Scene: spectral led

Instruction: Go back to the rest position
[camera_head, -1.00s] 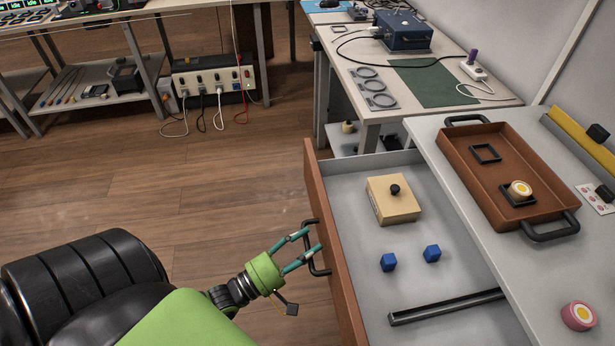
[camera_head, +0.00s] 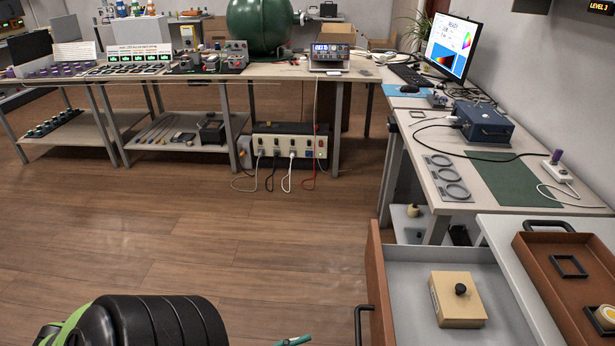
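Only a teal fingertip of my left gripper (camera_head: 294,341) shows at the bottom edge, left of the drawer handle (camera_head: 360,325) and apart from it. The rest of that gripper is below the frame, so its opening is hidden. My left arm (camera_head: 150,322), black with green parts, shows at the bottom left. My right gripper is not in view. The drawer (camera_head: 410,278) stands open with its brown front to the left. In it lies a beige box (camera_head: 448,305) with a black knob.
A brown tray (camera_head: 545,268) with a dark square frame and a yellow-white round piece is on the right worktop. Behind are a bench with a blue box (camera_head: 484,120) and monitor (camera_head: 452,47), and a power strip unit (camera_head: 290,142). The wooden floor (camera_head: 210,240) is clear.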

